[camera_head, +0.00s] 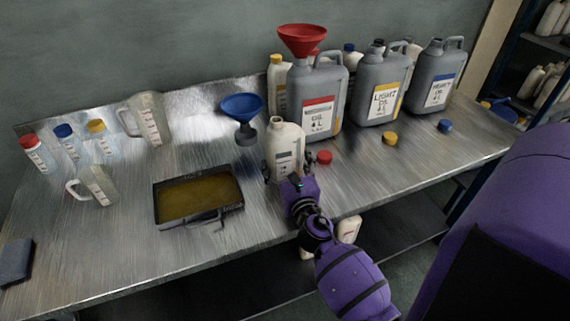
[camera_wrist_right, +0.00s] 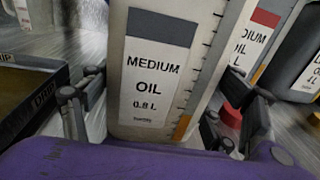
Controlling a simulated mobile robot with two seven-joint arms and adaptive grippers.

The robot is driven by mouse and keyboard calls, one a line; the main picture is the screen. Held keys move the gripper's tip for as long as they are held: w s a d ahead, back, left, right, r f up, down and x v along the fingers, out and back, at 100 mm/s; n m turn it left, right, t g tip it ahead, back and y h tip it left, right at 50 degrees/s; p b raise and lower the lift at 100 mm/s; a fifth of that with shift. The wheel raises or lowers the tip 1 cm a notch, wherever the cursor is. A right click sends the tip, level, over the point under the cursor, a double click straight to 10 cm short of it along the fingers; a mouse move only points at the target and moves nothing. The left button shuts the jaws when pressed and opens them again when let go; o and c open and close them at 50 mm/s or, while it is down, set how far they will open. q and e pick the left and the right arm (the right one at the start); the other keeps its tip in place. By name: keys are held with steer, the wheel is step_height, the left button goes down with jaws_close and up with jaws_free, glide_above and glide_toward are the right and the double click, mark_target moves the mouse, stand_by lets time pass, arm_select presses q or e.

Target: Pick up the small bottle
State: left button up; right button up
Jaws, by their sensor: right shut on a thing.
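The small bottle (camera_head: 285,140) is off-white, with no cap on its neck, and stands near the middle of the workbench. Its label in the right wrist view (camera_wrist_right: 150,75) reads "MEDIUM OIL 0.8 L". My right gripper (camera_head: 283,179) is at the bottle's lower part, with its fingers on either side, shut on it. The bottle looks upright; I cannot tell if its base touches the bench. My left gripper is not in view.
A drip tray (camera_head: 163,223) with brown liquid lies left of the bottle. A blue funnel (camera_head: 241,107) stands behind. Large grey canisters (camera_head: 318,95) stand at the back right, one under a red funnel (camera_head: 303,38). A red cap (camera_head: 324,157) lies right of the bottle.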

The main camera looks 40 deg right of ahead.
steer(key=shift+w+r+p, duration=0.1)
steer(key=shift+r+p, duration=0.5)
steer(key=shift+r, duration=0.75)
steer(key=s+r+p, duration=0.1)
steer(key=r, duration=0.1)
steer(key=s+r+p, duration=0.1)
steer(key=s+r, duration=0.1)
steer(key=s+a+r+p, duration=0.1)
steer(key=s+r, duration=0.1)
steer(key=shift+a+r, duration=0.1)
steer(key=shift+r, duration=0.3)
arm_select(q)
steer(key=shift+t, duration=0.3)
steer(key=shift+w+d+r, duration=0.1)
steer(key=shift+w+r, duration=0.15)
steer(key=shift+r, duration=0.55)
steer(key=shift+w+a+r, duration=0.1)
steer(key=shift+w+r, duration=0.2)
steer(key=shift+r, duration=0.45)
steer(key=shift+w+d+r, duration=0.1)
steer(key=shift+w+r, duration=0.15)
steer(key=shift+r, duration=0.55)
arm_select(e)
glide_toward(290, 142)
steer(key=shift+s+r, duration=0.35)
steer(key=shift+r, duration=0.55)
steer(key=shift+s+r, duration=0.35)
steer(key=shift+r, duration=0.55)
